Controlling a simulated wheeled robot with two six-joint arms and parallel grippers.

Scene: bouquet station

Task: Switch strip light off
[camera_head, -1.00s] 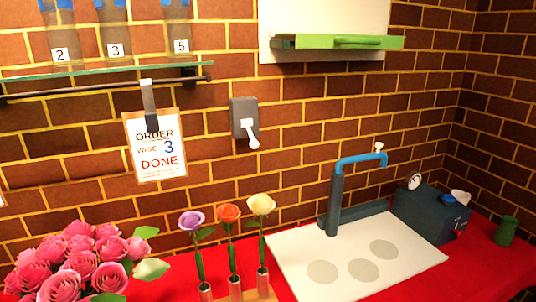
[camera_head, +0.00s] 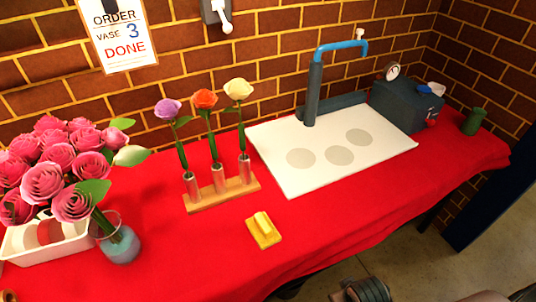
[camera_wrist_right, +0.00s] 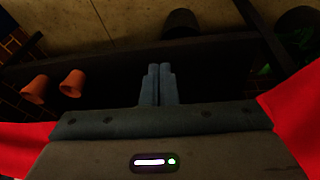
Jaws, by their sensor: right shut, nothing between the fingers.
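A grey wall switch box (camera_head: 211,12) with a white lever (camera_head: 226,24) is on the brick wall at the top of the head view, partly cut off by the picture edge. The lever hangs downward. I cannot tell from the label-free box what it controls, and no strip light shows. My right gripper (camera_wrist_right: 157,83) is shut and empty in the right wrist view, its fingers pointing toward dark space and the floor. The head view shows only dark parts at the bottom right, without clear fingers. My left gripper is not in view.
A red-covered table (camera_head: 330,215) holds pink roses (camera_head: 60,165), a glass vase (camera_head: 120,245), a wooden flower stand (camera_head: 222,195), a yellow block (camera_head: 263,231), a white board (camera_head: 325,150) with a blue tap (camera_head: 315,90), and a dark box (camera_head: 405,105). An order card (camera_head: 120,35) hangs on the wall.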

